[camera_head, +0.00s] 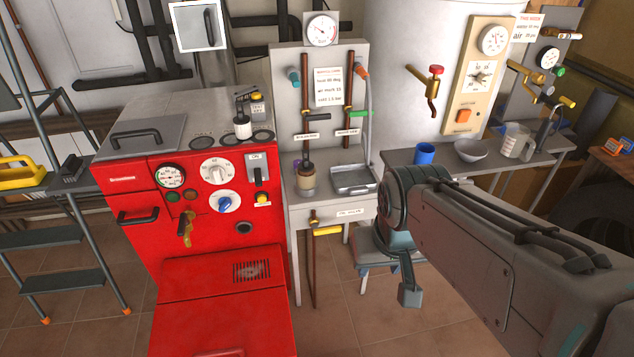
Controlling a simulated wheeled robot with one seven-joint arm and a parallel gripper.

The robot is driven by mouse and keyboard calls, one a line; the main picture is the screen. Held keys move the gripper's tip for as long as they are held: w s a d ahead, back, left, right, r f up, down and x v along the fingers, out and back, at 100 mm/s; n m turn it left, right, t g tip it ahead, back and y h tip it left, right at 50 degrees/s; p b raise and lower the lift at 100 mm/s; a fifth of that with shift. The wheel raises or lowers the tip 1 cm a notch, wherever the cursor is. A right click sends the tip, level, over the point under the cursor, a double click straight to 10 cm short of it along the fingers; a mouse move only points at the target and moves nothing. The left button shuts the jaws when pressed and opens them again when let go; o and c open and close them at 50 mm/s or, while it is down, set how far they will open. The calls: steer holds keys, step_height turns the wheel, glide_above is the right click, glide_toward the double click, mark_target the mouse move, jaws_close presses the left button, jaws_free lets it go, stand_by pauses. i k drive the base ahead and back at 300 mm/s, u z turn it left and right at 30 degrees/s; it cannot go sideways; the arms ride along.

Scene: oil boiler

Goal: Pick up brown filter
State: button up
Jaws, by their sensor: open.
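A small tan-brown cylinder (305,180), which looks like the brown filter, is upright on the left of the grey bench under the gauge panel. A dark fitting and a brown pipe are directly above it. My gripper (407,284) hangs to the right of and in front of that bench, apart from the cylinder. It is open, with nothing seen in it. One finger shows clearly, pointing down; the other is mostly hidden by my arm.
A metal tray (353,179) sits right of the cylinder. A red boiler (200,205) stands close on the left. A yellow-handled valve (326,230) juts from the bench front. A side table holds a blue cup (424,154), a bowl (474,150) and a jug (515,140).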

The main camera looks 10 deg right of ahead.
mark_target(306, 168)
steer(key=z, duration=1.25)
steer(key=i, duration=1)
steer(key=u, duration=3.05)
